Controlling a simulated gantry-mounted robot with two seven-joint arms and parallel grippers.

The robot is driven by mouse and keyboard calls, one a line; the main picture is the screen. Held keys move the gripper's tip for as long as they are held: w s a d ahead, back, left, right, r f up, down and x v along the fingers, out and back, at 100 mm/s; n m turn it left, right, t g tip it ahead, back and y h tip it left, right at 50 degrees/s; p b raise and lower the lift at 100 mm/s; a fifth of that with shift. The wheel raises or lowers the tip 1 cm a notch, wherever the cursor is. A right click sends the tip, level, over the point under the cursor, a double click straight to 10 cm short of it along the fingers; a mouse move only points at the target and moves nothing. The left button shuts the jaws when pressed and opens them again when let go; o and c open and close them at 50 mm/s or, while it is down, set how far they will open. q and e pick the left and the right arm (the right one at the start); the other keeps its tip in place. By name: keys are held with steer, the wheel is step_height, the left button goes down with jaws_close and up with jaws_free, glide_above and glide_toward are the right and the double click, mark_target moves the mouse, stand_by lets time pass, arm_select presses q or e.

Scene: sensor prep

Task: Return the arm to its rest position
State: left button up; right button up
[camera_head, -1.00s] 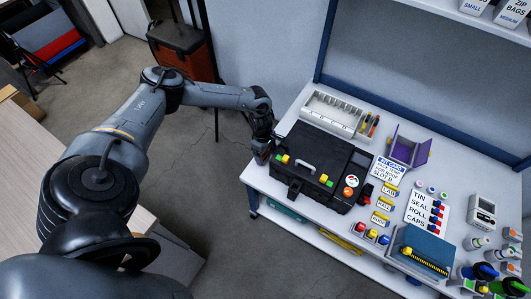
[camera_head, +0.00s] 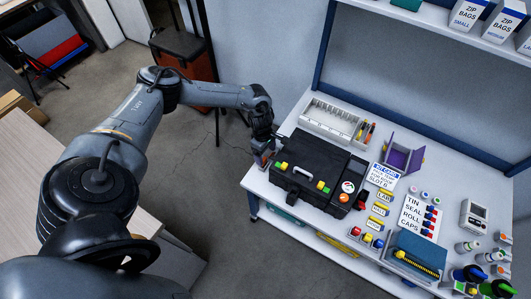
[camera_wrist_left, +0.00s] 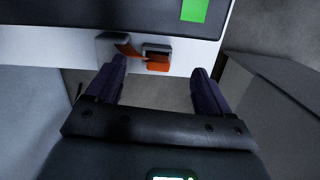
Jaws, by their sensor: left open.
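My left arm (camera_head: 215,94) comes in from the left in the head view. Its gripper (camera_head: 264,160) is at the left edge of the white workbench, just beside the black case (camera_head: 305,168). In the left wrist view the two fingers of the left gripper (camera_wrist_left: 157,82) stand apart with nothing between them. Beyond the fingertips are an orange piece (camera_wrist_left: 158,64) with a grey bracket at the bench edge. My right gripper is not in either view.
The white workbench (camera_head: 262,187) holds a sectioned tray (camera_head: 328,117), a purple holder (camera_head: 400,155), label cards and several small bottles. A shelf (camera_head: 430,22) with zip bag boxes runs above. Clear floor (camera_head: 200,150) lies left of the bench.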

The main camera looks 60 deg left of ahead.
arm_select(q)
steer(key=shift+r+p, duration=0.3)
steer(key=shift+r, duration=0.35)
stand_by(0.5)
